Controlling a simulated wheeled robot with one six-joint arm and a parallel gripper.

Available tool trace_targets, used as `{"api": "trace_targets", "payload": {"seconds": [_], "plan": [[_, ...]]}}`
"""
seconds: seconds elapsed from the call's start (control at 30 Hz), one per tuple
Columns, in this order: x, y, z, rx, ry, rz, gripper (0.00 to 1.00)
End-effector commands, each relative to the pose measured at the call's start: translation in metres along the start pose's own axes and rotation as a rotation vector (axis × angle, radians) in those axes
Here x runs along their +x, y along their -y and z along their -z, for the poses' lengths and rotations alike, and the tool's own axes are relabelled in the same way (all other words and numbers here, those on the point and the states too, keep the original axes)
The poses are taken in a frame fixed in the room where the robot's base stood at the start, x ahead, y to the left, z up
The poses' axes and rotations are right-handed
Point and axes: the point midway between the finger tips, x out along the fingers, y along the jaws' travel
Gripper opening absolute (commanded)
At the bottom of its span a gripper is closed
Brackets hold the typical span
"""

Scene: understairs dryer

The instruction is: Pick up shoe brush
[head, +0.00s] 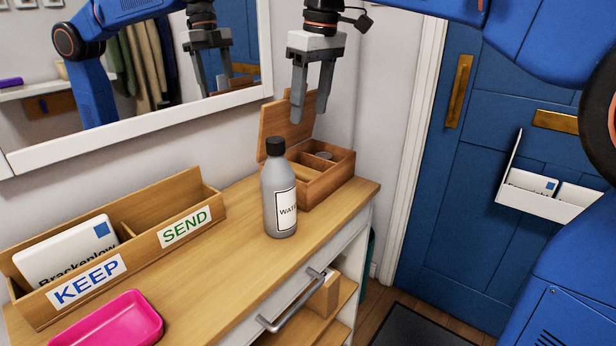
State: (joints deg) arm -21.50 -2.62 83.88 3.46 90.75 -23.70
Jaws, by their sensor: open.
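I cannot clearly make out a shoe brush in the head view. My gripper (309,118) is open and empty, pointing down above the open wooden box (316,188) at the far end of the cabinet top. The box has its lid (285,122) raised on the left and divided compartments inside. A small greyish round thing (323,155) shows in one compartment; the rest of the inside is partly hidden. A light wooden block-like item (325,294) shows on the shelf below the top, and I cannot tell what it is.
A grey water bottle (280,195) stands close in front of the box. A KEEP/SEND letter holder (160,218) and a pink tray (108,322) are on the left. A mirror (130,60) hangs behind; a blue door (445,190) is right. The counter's middle is clear.

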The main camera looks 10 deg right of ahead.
Motion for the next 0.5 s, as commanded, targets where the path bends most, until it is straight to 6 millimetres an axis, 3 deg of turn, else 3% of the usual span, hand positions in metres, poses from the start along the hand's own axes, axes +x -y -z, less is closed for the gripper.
{"api": "trace_targets", "payload": {"seconds": [0.17,0.5], "plan": [[0.01,0.001,0.005,-0.012,0.005,0.004,0.58],[0.069,0.002,0.004,-0.01,0.005,0.004,0.58]]}}
